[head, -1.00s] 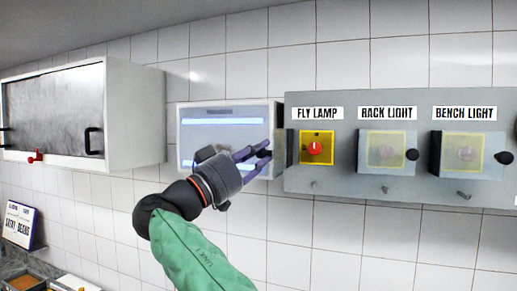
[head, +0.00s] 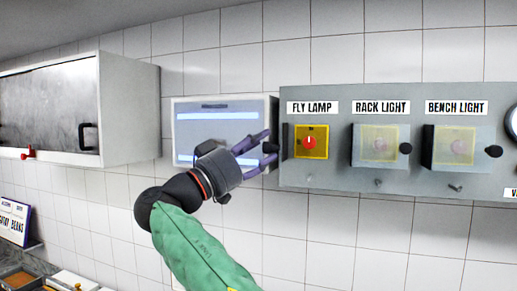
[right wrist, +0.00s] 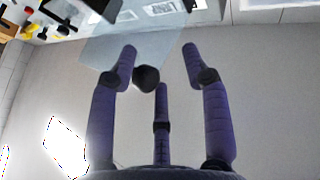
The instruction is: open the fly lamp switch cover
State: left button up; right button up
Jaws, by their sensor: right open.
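The fly lamp switch is a red knob (head: 309,143) on a yellow plate (head: 325,155), and it shows uncovered on the grey panel. Its cover (head: 285,137) is swung out to the left and seen nearly edge-on in the head view. In the right wrist view the cover is a see-through pane (right wrist: 110,52) with a black knob (right wrist: 146,77). My right gripper (head: 266,142) is at this knob, left of the panel. Its purple fingers (right wrist: 160,62) are spread, with the knob between them; whether any finger touches it I cannot tell. My left gripper is out of view.
The rack light cover (head: 378,148) and bench light cover (head: 455,148) are closed over their switches. A pale wall box (head: 190,103) is behind my right gripper, and a dark-fronted cabinet (head: 130,110) hangs at the left. Tiled wall below the panel is clear.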

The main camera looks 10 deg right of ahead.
jog(key=v, duration=1.1)
jog(key=shift+s+a+f, duration=0.15)
jog(key=shift+s+a, duration=0.1)
jog(key=shift+s, duration=0.05)
